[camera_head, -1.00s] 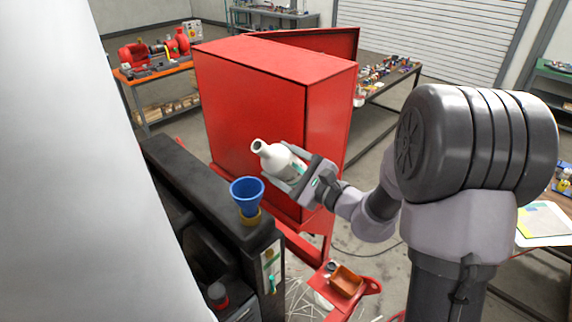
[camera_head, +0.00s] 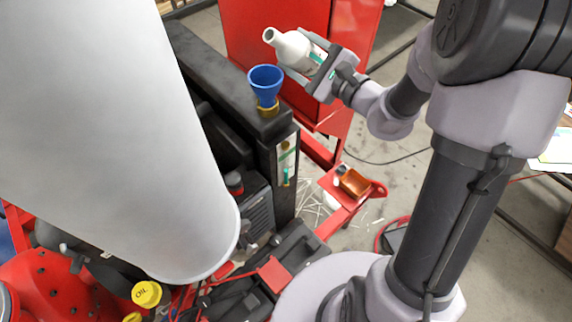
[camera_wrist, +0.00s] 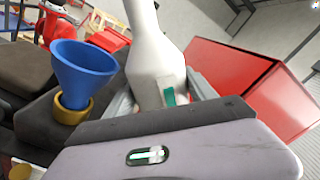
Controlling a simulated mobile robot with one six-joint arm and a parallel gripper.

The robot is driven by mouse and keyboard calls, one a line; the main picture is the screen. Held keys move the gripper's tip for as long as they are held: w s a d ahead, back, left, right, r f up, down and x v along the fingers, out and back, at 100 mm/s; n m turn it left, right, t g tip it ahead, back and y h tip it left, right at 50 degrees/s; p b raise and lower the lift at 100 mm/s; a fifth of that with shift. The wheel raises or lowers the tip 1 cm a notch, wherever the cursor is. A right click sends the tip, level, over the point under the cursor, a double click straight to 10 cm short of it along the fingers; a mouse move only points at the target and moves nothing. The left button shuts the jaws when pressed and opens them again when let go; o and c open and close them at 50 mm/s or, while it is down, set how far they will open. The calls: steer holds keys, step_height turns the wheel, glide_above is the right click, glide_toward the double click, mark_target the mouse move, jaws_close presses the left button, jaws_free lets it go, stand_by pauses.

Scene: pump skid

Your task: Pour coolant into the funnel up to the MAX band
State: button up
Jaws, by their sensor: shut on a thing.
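A white bottle (camera_head: 296,50) with a green label is held in my gripper (camera_head: 318,68), tilted with its open neck pointing up and left. The blue funnel (camera_head: 266,82) stands upright in a brass-coloured neck on top of the black tank (camera_head: 222,75). The bottle's mouth is above and apart from the funnel; no liquid stream shows. A sight gauge (camera_head: 286,162) with a green strip is on the tank's end face; its band markings are too small to read. In the wrist view the bottle (camera_wrist: 152,60) is between the fingers, with the funnel (camera_wrist: 83,70) to its left.
A red cabinet (camera_head: 285,40) stands behind the bottle. A small red platform holds an orange tray (camera_head: 353,182) below right of the tank. A yellow oil cap (camera_head: 146,293) is at lower left. A large pale cylinder (camera_head: 110,140) fills the left side.

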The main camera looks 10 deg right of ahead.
steer(key=shift+w+d+r+n+b, duration=0.1)
steer(key=shift+d+r+n+b, duration=0.15)
steer(key=shift+n+b, duration=0.8)
steer(key=shift+w+d+r+n+b, duration=0.2)
steer(key=shift+n+b, duration=0.25)
steer(key=shift+b, duration=1.2)
stand_by(0.9)
steer(key=shift+b, duration=0.45)
steer(key=shift+d+r+n+b, duration=0.2)
steer(key=shift+r+n+b, duration=0.35)
steer(key=shift+n+b, duration=1.1)
stand_by(2.3)
